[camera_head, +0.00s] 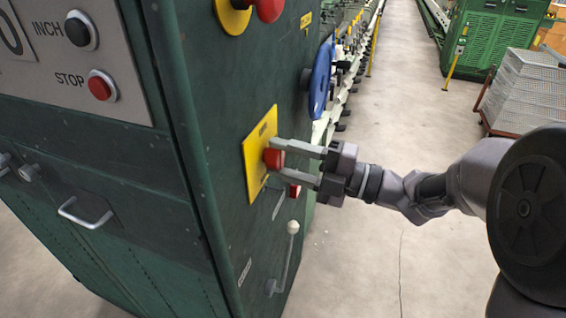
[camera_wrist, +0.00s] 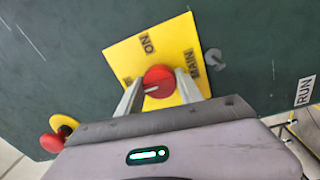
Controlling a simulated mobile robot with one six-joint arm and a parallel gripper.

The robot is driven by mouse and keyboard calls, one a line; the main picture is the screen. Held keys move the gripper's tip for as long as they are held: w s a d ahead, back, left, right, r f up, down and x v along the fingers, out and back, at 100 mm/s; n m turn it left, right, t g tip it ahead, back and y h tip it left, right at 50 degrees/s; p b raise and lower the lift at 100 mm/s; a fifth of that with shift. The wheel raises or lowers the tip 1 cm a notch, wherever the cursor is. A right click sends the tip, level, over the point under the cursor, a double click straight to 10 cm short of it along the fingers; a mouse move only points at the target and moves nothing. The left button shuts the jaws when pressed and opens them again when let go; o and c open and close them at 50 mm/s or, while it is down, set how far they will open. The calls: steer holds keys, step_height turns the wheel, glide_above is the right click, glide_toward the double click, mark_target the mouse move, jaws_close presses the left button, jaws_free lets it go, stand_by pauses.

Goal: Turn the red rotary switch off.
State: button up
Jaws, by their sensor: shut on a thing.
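The red rotary switch (camera_head: 273,159) is a round knob on a yellow plate (camera_head: 251,165) on the side of the green machine. In the wrist view the red knob (camera_wrist: 158,76) has a short white mark on its face, pointing left toward a label partly hidden by a finger. The yellow plate (camera_wrist: 120,55) there carries the words ON and MAIN. My gripper (camera_head: 276,157) reaches in from the right with one finger above and one below the knob. In the wrist view my gripper (camera_wrist: 160,82) has its fingers on either side of the knob, shut on it.
A lever with a white ball (camera_head: 292,228) is below the plate, and a blue handwheel (camera_head: 320,78) is beyond it. A red button on a yellow base (camera_wrist: 56,142) is near. A STOP button (camera_head: 102,88) is on the front panel.

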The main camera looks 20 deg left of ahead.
steer(key=shift+r, duration=0.1)
stand_by(0.3)
steer(key=o, duration=1.3)
steer(key=shift+o, duration=0.2)
steer(key=s+d+f+p, duration=0.1)
steer(key=d+p, duration=0.4)
steer(key=d, duration=1.2)
steer(key=shift+s+d, duration=0.15)
steer(key=shift+d, duration=0.05)
steer(key=shift+f, duration=0.1)
